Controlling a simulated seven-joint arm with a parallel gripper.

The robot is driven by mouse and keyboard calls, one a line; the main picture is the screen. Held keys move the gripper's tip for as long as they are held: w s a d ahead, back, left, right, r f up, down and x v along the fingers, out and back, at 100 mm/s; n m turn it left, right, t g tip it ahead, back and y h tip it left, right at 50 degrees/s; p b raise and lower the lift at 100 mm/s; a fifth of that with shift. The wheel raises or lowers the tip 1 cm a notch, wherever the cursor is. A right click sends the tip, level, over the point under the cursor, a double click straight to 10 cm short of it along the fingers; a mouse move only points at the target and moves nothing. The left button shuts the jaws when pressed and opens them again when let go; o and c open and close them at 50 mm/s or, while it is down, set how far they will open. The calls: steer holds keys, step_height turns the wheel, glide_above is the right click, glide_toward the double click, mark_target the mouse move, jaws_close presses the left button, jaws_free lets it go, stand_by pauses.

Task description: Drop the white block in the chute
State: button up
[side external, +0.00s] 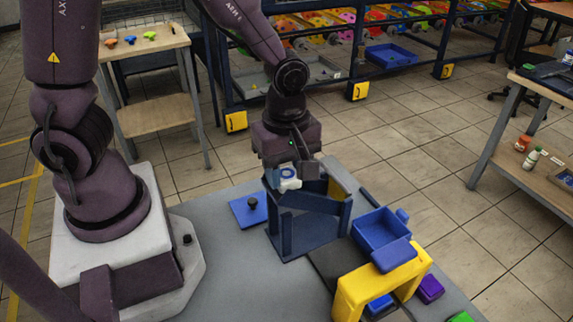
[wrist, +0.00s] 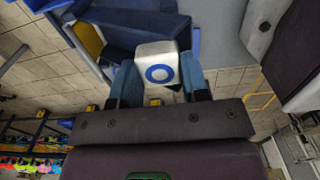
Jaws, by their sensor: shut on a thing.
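The white block (side external: 290,185) has a blue ring on one face. My gripper (side external: 284,176) is shut on it, and in the wrist view the block (wrist: 157,52) sits between the two fingers (wrist: 158,80). The dark blue chute (side external: 318,222) stands on the grey table. In the side view the block is at the chute's upper left part, and I cannot tell whether they touch. In the wrist view dark blue surfaces, which seem to be the chute (wrist: 128,32), lie just beyond the block.
A blue plate with a dark knob (side external: 243,212) lies left of the chute. A blue bin (side external: 380,232), a yellow arch (side external: 350,288) and a purple block (side external: 430,288) stand to its right. The table's front left (side external: 235,285) is clear.

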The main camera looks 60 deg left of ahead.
steer(key=o, duration=0.9)
step_height(320, 180, up, 13)
stand_by(0.4)
